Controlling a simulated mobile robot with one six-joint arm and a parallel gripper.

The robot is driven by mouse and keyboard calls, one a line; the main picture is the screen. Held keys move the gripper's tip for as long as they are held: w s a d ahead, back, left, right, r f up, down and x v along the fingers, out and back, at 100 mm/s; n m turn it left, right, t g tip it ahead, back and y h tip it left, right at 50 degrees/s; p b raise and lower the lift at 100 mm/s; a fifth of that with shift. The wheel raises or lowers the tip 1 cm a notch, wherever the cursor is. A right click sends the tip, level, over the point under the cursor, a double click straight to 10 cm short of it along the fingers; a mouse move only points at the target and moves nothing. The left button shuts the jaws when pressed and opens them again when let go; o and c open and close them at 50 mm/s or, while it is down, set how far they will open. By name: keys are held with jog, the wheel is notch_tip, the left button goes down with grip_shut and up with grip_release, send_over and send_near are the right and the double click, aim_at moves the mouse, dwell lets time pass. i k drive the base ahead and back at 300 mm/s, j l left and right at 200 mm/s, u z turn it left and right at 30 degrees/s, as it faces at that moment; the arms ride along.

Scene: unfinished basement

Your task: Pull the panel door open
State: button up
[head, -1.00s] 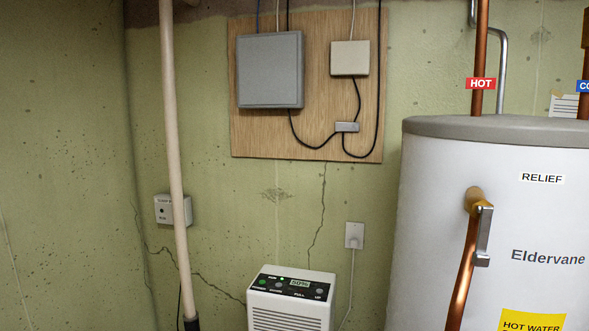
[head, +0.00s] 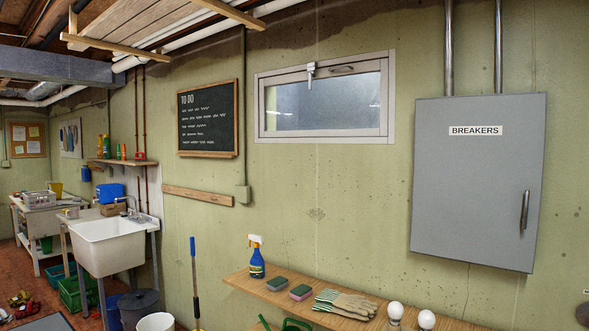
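A grey metal panel door labelled BREAKERS (head: 470,175) is on the green wall at the right of the head view. It looks shut. Its dark vertical handle (head: 524,210) is near the door's right edge, in the lower half. Two metal conduits (head: 449,48) rise from the top of the box. My gripper is not in view.
A wooden shelf (head: 237,281) below the panel holds a blue spray bottle (head: 257,260), sponges (head: 277,284), gloves (head: 346,303) and light bulbs (head: 396,312). A mop handle (head: 194,265) leans left of it. A white sink (head: 108,246) stands farther left. A small window (head: 325,100) is left of the panel.

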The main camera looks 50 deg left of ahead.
aim_at(479, 161)
jog(key=u, duration=0.95)
